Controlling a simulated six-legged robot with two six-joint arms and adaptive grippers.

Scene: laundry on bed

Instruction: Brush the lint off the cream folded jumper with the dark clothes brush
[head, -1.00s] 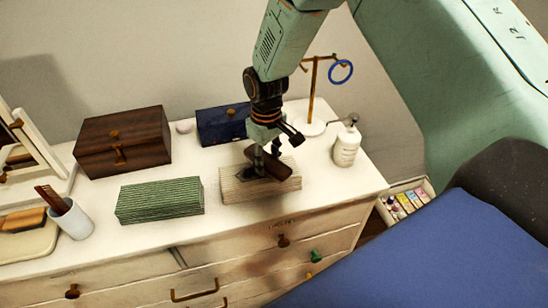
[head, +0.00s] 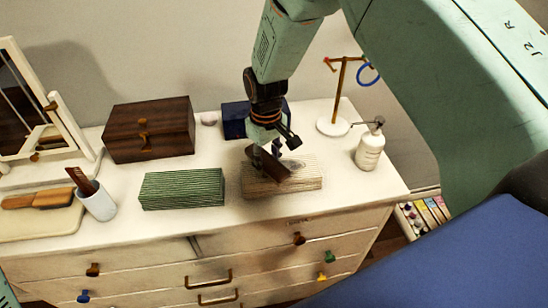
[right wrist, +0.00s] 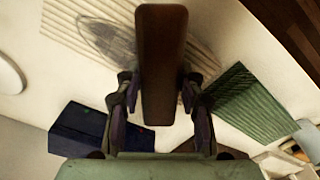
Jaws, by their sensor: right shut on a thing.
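The cream folded jumper (head: 305,180) lies on the white dresser top, ribbed and flat. A grey lint patch (right wrist: 103,38) shows on it in the right wrist view. My right gripper (head: 268,148) is shut on the dark brown clothes brush (head: 266,163), above the left part of the jumper. The brush is tilted in the head view; I cannot tell whether it touches the cloth. In the right wrist view the brush (right wrist: 162,65) stands between both fingers (right wrist: 160,100), with the lint patch beside it. My left gripper is not in view.
A green folded cloth (head: 182,188) lies left of the jumper. A dark wooden box (head: 148,130) and a blue box (head: 234,121) stand behind. A pump bottle (head: 370,150) and ring stand (head: 334,126) are at right. A white cup (head: 98,203) stands at left.

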